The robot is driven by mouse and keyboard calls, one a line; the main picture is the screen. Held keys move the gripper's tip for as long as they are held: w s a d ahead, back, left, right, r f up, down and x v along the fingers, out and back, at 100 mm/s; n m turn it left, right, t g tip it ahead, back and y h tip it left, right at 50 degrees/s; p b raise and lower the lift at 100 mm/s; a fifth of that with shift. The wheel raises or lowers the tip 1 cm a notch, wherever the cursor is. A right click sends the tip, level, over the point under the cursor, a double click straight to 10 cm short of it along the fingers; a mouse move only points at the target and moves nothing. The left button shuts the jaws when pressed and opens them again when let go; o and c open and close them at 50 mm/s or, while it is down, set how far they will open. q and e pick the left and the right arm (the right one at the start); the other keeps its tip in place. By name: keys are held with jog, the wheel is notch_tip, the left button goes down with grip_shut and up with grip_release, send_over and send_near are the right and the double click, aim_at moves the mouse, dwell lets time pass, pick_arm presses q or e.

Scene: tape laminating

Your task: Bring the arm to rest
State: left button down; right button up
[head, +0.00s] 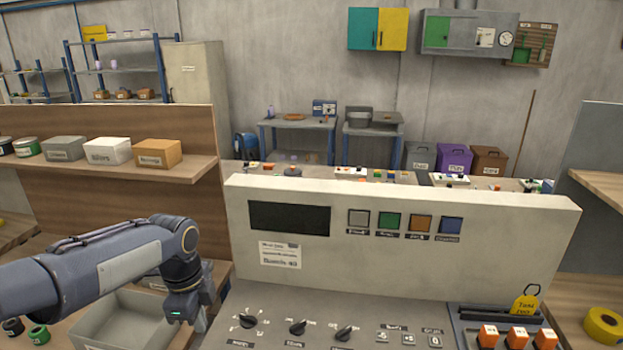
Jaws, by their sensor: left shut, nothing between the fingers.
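My left arm comes in from the left, and its gripper (188,318) points down at the lower left, beside the left edge of the control panel. It is shut and holds nothing. Its fingertips are small and dark here, low in the picture. It hangs over the right part of an open grey bin (128,318). My right gripper is not in the picture.
The console (400,240) with a dark screen, coloured buttons and knobs fills the centre and right. Orange-and-white switches (518,338), a yellow tag (525,304) and a yellow tape roll (604,325) are at right. A wooden shelf (120,175) with boxes stands behind my left arm.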

pick_arm(q)
jog(key=s+d+n+t+h, duration=0.1)
jog(key=s+d+n+t, duration=0.1)
jog(key=s+n, duration=0.7)
jog(key=s+d+n+t+h, duration=0.2)
jog(key=s+d+n+t, duration=0.1)
jog(key=s+n, duration=0.7)
jog(key=shift+s+d+r+h, duration=0.25)
jog(key=shift+s+r+h, duration=0.05)
jog(key=shift+s, duration=0.8)
